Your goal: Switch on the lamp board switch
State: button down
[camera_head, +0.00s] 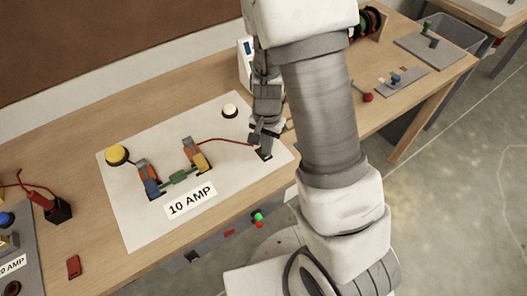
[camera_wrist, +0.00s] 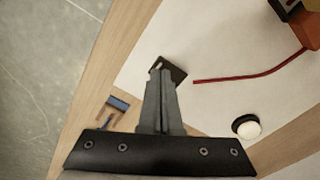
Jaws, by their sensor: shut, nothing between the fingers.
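The lamp board (camera_head: 130,225) is a white sheet on the wooden bench, with a yellow dome (camera_head: 117,154), a white round knob (camera_head: 230,111) and a "10 AMP" label (camera_head: 190,201). A small dark switch-like part (camera_head: 264,154) sits near its right corner, at the end of a red wire (camera_head: 222,140). The dark part also shows in the wrist view (camera_wrist: 177,70). My gripper (camera_head: 257,140) is shut and empty, its tips at or just over this part. The fingers (camera_wrist: 160,68) cover some of it; I cannot tell whether they touch or how the switch is set.
A white box (camera_head: 245,62) stands behind my arm. Grey plates (camera_head: 400,82) and a bin (camera_head: 455,35) lie to the right. The bench's front edge is close to my arm.

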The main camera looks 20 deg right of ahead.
jog(key=shift+f+b, duration=0.65)
jog(key=shift+f, duration=0.15)
jog(key=shift+r+p, duration=3.1)
jog(key=shift+r, duration=0.45)
jog(key=s+a+r+n+t+y, duration=0.1)
jog(key=s+r+n, duration=0.1)
jog(key=r, duration=0.6)
jog(key=s+a+r+n+t, duration=0.1)
jog(key=r+n+t, duration=0.1)
jog(key=r, duration=0.6)
jog(key=s+d+r+n+t+h, duration=0.1)
jog(key=s+r+n, duration=0.3)
jog(key=s+r, duration=0.7)
jog(key=shift+d+t, duration=0.5)
jog(key=shift+t, duration=0.3)
jog(key=shift+a+n, duration=0.15)
jog(key=shift+n, duration=0.15)
